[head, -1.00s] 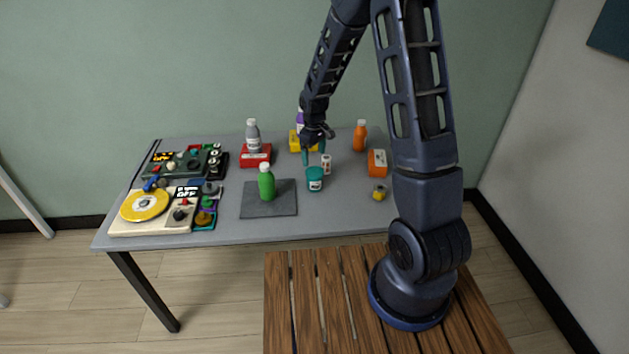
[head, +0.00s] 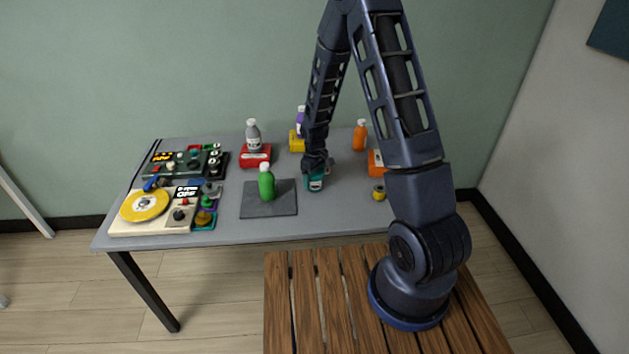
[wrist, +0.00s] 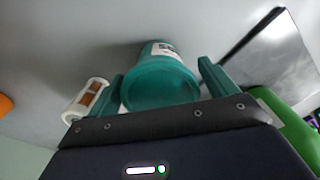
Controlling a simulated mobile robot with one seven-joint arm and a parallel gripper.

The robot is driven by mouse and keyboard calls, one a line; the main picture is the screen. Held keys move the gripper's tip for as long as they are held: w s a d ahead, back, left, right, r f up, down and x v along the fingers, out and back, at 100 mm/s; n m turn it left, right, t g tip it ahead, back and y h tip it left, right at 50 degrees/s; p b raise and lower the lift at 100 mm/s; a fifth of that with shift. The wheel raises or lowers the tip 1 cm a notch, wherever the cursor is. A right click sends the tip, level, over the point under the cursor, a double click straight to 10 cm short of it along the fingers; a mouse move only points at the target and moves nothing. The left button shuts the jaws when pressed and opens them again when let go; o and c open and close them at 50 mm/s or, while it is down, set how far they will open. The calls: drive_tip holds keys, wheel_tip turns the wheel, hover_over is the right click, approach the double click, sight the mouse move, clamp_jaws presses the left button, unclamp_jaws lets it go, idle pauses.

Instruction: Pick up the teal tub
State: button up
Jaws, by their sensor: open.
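The teal tub (head: 316,183) stands on the grey table, right of the dark mat, partly hidden by my gripper in the head view. In the wrist view the tub (wrist: 160,80) shows its round teal lid and a pale label, and it lies between the two teal fingers. My gripper (wrist: 162,88) is open, with one finger on each side of the tub. In the head view my gripper (head: 317,172) is right at the tub. Whether the fingers touch it I cannot tell.
A small white bottle with a brown label (wrist: 88,98) lies close outside the left finger in the wrist view. A green bottle (head: 266,183) stands on the dark mat (head: 284,208). An orange bottle (head: 360,136) and a yellow piece (head: 378,193) are to the right.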

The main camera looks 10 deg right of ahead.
drive_tip(key=shift+f, duration=0.15)
drive_tip(key=c, duration=0.9)
drive_tip(key=shift+c, duration=0.2)
